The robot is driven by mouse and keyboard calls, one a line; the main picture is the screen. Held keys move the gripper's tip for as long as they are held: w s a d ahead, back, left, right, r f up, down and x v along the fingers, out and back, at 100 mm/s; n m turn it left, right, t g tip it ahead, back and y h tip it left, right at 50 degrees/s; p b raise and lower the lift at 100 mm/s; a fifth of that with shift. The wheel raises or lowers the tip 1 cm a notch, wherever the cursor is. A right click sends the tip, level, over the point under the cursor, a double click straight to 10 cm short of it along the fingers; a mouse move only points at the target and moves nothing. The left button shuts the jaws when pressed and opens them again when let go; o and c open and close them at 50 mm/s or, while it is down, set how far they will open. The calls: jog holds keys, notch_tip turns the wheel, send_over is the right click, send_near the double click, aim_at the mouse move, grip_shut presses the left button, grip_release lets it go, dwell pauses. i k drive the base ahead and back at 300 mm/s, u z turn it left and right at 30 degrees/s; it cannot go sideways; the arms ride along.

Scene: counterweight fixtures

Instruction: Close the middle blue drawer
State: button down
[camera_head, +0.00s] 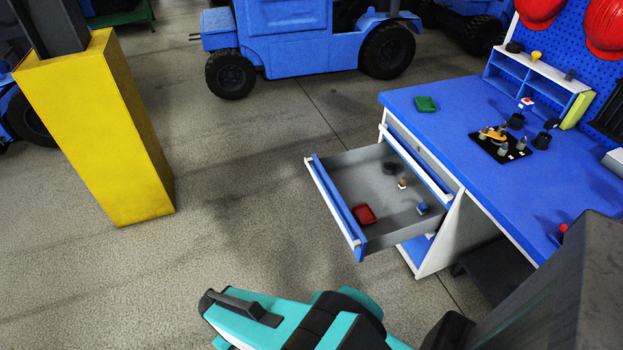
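The middle blue drawer (334,208) is pulled far out of the blue and white workbench, toward the left. Its front is blue with a pale strip along the top, and its inside is grey. It holds a red tray (364,213), a small blue item (422,208), a small tan and white piece (402,183) and a dark round piece (389,168). My teal and black arm lies at the bottom of the picture. What seems to be my gripper (212,301) is at its left end, below and left of the drawer and apart from it. Its fingers cannot be made out clearly.
Another blue drawer front (416,163) sits above the open drawer. The blue worktop (445,120) carries a green tray (426,103) and a black board with small parts (498,148). A yellow column (100,130) stands at left, a blue vehicle (290,40) behind. The floor left of the drawer is clear.

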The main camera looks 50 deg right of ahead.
aim_at(345, 180)
jog(key=u, duration=0.05)
jog(key=i, duration=1)
jog(key=z, duration=0.05)
